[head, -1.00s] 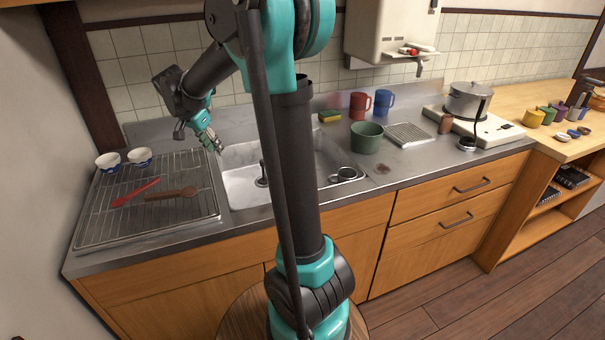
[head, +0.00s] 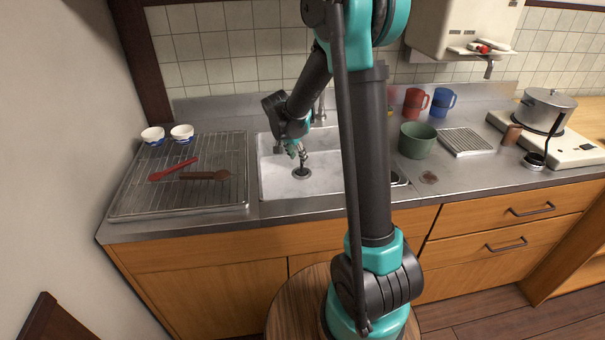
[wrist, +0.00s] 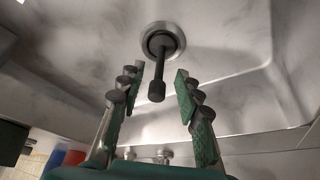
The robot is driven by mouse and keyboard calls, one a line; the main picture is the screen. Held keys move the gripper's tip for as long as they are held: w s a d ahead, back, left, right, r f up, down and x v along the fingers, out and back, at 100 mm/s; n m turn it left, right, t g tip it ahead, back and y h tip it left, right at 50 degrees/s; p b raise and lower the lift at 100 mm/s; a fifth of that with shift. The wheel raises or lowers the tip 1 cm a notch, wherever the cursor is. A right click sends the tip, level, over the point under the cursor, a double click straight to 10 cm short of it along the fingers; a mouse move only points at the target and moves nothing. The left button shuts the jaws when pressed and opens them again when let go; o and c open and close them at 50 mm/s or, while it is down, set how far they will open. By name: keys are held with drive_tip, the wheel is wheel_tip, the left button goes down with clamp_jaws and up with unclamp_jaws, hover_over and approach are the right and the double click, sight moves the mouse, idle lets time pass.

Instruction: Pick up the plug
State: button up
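The plug (wrist: 157,85) is a dark stem with a rounded knob, standing up from the round metal drain (wrist: 162,40) in the sink floor. It also shows in the head view (head: 302,172), low in the sink basin. My gripper (wrist: 159,85) is open, with its green-padded fingers on either side of the plug's knob in the wrist view. A gap shows between each finger and the knob, and I see no contact. In the head view my gripper (head: 301,156) points down into the sink over the drain. How deep the fingers reach around the stem is hard to tell.
The sink walls (head: 265,165) surround my gripper. A wire rack (head: 225,188) with a red utensil (head: 172,169), a brown spoon (head: 205,176) and two small bowls is at left. A green pot (head: 417,140) stands right of the sink. A faucet (head: 320,105) rises behind.

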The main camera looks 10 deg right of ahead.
sight(302, 176)
drive_tip(key=shift+x, duration=3.8)
drive_tip(key=shift+s+a, duration=0.1)
drive_tip(key=shift+a, duration=0.05)
drive_tip(key=shift+c, duration=0.5)
clamp_jaws()
